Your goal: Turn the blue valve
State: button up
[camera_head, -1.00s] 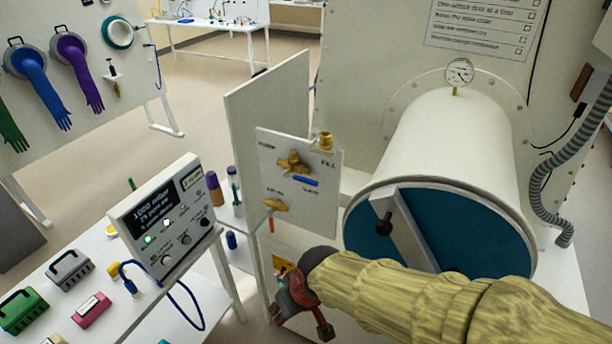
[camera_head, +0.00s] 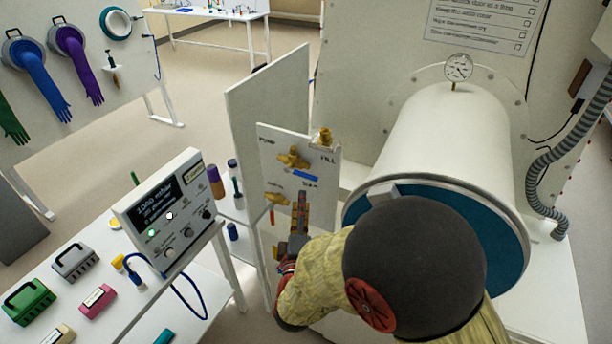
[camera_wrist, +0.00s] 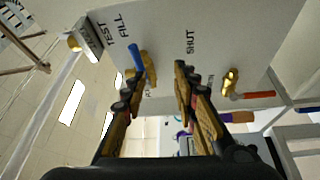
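The blue valve handle (camera_head: 306,175) is a short blue lever on a brass valve body (camera_head: 293,157), mounted on a white upright panel (camera_head: 265,145). In the wrist view the blue handle (camera_wrist: 137,58) shows beyond the left fingertip, with brass partly hidden behind that finger. My gripper (camera_head: 300,200) is just below the blue handle in the head view, in front of the panel. In the wrist view my gripper (camera_wrist: 156,76) is open, with nothing between its fingers. I cannot tell whether a fingertip touches the valve.
A second brass valve (camera_head: 276,198) with an orange-red handle (camera_head: 271,216) sits lower left; its handle (camera_wrist: 258,95) shows right in the wrist view. A brass fitting (camera_head: 325,136) tops the panel. A white cylindrical chamber (camera_head: 440,130) stands right; a control box (camera_head: 165,210) stands left.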

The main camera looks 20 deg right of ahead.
aim_at(306, 174)
jog(key=shift+n+t+h, duration=0.3)
jog(key=shift+n+t, duration=0.1)
jog(key=shift+n, duration=0.4)
jog(key=shift+w+d+r, duration=0.55)
jog(key=shift+w+r, duration=0.1)
jog(key=shift+w, duration=0.45)
jog(key=shift+w+d+r, duration=0.6)
jog(key=shift+w+r, duration=0.1)
jog(key=shift+w, duration=0.4)
jog(key=shift+w+d+r, duration=0.55)
jog(key=shift+w+r, duration=0.1)
jog(key=shift+w, duration=0.45)
jog(key=c, duration=0.7)
grip_shut()
